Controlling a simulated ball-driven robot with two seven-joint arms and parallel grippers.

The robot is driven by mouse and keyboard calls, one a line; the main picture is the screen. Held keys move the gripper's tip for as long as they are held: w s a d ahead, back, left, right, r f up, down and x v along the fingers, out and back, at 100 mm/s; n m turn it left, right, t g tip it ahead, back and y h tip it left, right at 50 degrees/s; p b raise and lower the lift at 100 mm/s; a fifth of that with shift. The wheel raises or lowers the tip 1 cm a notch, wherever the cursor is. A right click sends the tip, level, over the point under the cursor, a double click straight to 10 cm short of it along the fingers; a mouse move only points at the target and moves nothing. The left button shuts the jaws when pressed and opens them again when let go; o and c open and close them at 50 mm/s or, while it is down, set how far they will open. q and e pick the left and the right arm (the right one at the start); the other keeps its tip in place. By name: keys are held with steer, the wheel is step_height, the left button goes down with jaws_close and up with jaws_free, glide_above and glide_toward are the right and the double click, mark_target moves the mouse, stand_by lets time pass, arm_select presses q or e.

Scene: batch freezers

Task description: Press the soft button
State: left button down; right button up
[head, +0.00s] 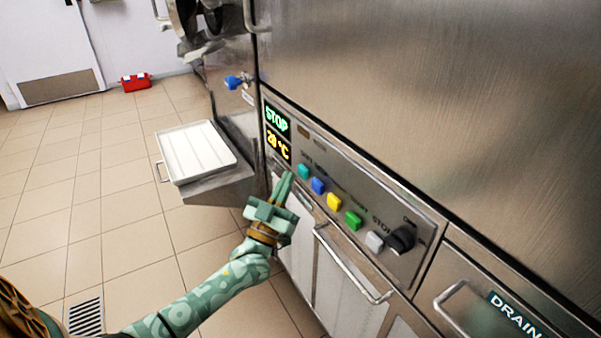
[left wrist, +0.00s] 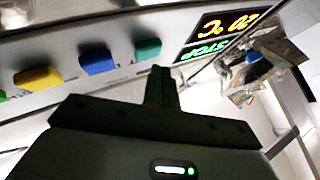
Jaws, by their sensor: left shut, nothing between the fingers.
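A row of square buttons runs along the steel control panel (head: 330,185): teal (head: 303,172), blue (head: 318,186), yellow (head: 334,201), green (head: 353,220) and grey (head: 375,241). Small labels sit above them, too blurred to tell which reads soft. My left gripper (head: 287,184) is shut and empty, its fingertips just left of and below the teal button. In the left wrist view the closed fingertips (left wrist: 161,76) point at the panel just under the teal button (left wrist: 148,50), with the blue (left wrist: 97,58) and yellow (left wrist: 39,78) buttons to the left. I cannot tell whether they touch the panel.
A display (head: 277,131) reads STOP and 20 °C. A black knob (head: 401,238) is right of the grey button. A bar handle (head: 345,262) juts out below the panel. A white tray (head: 195,150) rests on a shelf at left.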

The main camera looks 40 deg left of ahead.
arm_select(q)
steer(key=shift+w, duration=0.1)
stand_by(0.7)
steer(key=shift+w+d, duration=0.2)
steer(key=shift+w, duration=0.1)
steer(key=shift+w+d, duration=0.15)
steer(key=shift+w, duration=0.3)
arm_select(e)
steer(key=shift+f, duration=0.15)
stand_by(0.7)
arm_select(q)
steer(key=shift+s, duration=0.1)
steer(key=shift+s+a+p, duration=0.3)
steer(key=shift+s+p, duration=0.05)
steer(key=shift+s, duration=0.4)
arm_select(e)
steer(key=shift+w+r, duration=0.15)
steer(key=shift+r, duration=0.25)
steer(key=shift+r, duration=0.1)
